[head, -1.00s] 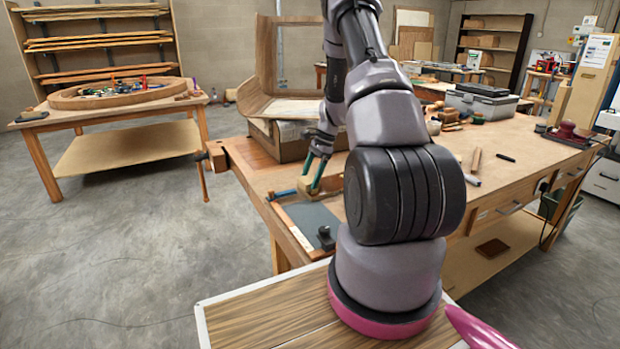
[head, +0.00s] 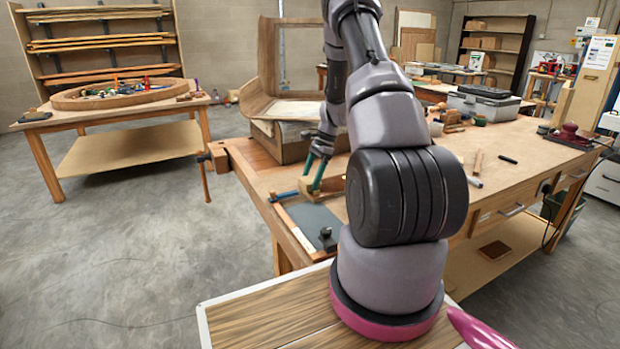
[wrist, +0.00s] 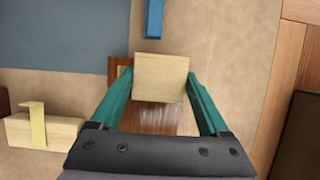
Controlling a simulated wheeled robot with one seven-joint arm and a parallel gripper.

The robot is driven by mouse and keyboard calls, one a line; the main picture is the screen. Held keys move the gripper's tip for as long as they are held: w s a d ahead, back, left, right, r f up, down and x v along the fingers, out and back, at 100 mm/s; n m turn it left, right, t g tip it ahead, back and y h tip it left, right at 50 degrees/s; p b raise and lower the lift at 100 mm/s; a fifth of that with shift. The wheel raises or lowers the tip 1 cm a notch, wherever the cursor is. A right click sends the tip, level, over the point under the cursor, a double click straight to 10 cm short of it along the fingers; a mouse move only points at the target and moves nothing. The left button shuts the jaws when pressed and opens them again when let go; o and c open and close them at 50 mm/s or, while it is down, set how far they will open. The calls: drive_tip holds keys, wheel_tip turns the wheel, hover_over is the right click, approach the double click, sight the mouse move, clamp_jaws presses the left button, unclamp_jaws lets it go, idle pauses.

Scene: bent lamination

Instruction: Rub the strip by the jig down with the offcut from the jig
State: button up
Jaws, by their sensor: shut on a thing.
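My gripper (head: 314,178) is over the near left part of the workbench. In the wrist view its two green fingers are shut on a pale, squarish wooden offcut (wrist: 160,77). Below the offcut lies a brown wooden strip (wrist: 146,119) with whitish streaks; the offcut hides part of it. I cannot tell whether offcut and strip touch. A pale block with a thin yellowish bent piece (wrist: 36,122) on it is left of the strip. In the head view a large curved wooden form (head: 262,98), perhaps the jig, stands behind my gripper.
A blue bar (wrist: 154,18) lies just beyond the offcut. A blue-grey mat (wrist: 60,35) is at the upper left of the wrist view. A dark clamp-like tool (head: 327,238) sits at the mat's near edge.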

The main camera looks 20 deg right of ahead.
drive_tip(key=shift+s, duration=0.45)
drive_tip(key=shift+w, duration=0.1)
drive_tip(key=shift+w, duration=0.7)
drive_tip(key=shift+s, duration=0.15)
drive_tip(key=shift+s, duration=0.65)
drive_tip(key=shift+r, duration=0.1)
drive_tip(key=shift+r, duration=2.9)
